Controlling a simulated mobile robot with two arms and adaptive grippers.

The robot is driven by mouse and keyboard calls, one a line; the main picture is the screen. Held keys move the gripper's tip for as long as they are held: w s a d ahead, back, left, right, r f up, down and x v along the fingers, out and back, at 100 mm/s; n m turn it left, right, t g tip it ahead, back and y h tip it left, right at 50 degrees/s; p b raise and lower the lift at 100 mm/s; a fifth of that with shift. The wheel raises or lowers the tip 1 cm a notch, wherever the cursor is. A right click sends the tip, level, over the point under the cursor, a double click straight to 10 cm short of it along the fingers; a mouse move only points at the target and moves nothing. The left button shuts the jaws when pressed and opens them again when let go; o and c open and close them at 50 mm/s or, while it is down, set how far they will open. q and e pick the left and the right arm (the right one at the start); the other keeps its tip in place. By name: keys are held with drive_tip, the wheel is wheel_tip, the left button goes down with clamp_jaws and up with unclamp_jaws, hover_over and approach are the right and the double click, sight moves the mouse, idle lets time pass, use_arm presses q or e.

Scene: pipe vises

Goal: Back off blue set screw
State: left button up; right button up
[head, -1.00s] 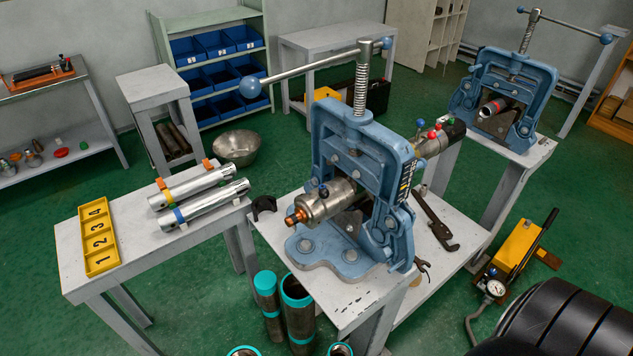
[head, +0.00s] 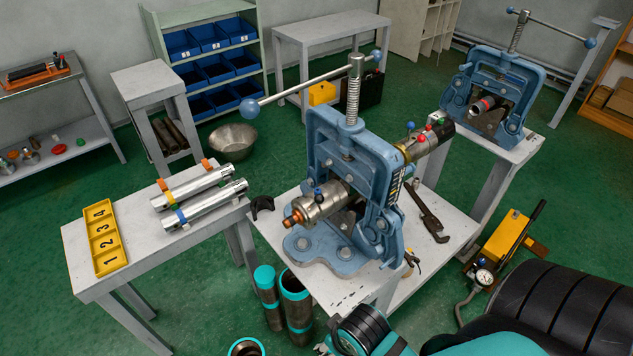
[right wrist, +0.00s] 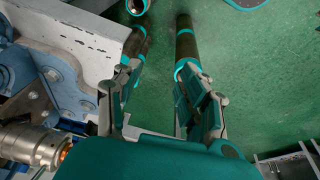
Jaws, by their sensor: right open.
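A steel cylinder (head: 322,203) with a copper tip lies clamped in the near blue pipe vise (head: 350,145). A small blue knob-headed screw (head: 318,191) stands on top of its near end. Another blue-headed screw (head: 410,126) shows beyond the vise, by a red one (head: 422,138). I cannot tell which is the task's set screw. My right gripper (right wrist: 160,105) is open and empty, below and in front of the vise table. In the right wrist view the cylinder (right wrist: 30,145) is at lower left, apart from the fingers. My left gripper is not in view.
The vise's long bar with a ball end (head: 250,108) sticks out up left. Teal-banded pipes (head: 296,305) stand on the floor beside the table. A wrench (head: 428,212) lies on the vise table (head: 340,287). A side table (head: 150,245) holds two chrome tubes and a yellow numbered tray (head: 104,240).

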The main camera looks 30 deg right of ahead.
drive_tip(key=w+p+v, duration=0.1)
drive_tip(key=v, duration=0.9)
drive_tip(key=w+a+r+t, duration=0.3)
drive_tip(key=w+r+t, duration=0.3)
drive_tip(key=w, duration=0.5)
drive_tip(key=w+a+r+t, duration=0.3)
drive_tip(key=w+r+t, duration=0.25)
drive_tip(key=w, duration=0.65)
drive_tip(key=w+a+r+n+t+y, duration=0.4)
drive_tip(key=a+r+n+y, duration=0.25)
drive_tip(key=a+r, duration=0.3)
drive_tip(key=s+a+r+n+g+y, duration=0.2)
drive_tip(key=a+n+g+y, duration=0.5)
drive_tip(key=a+n+y, duration=0.35)
drive_tip(key=n+g+h, duration=0.3)
drive_tip(key=g+h, duration=0.7)
drive_tip(key=h, duration=1.2)
approach(318, 190)
drive_tip(key=d, duration=0.1)
drive_tip(key=p+x, duration=0.1)
drive_tip(key=x, duration=0.3)
drive_tip(key=p+x, duration=0.1)
drive_tip(key=x, duration=0.1)
drive_tip(key=shift+w+a+f+p, duration=0.2)
drive_tip(key=shift+f+p, duration=0.1)
drive_tip(key=shift+f, duration=0.1)
drive_tip(key=shift+d+f+y, duration=0.25)
drive_tip(key=shift+f+y, duration=0.05)
drive_tip(key=shift+f, duration=0.4)
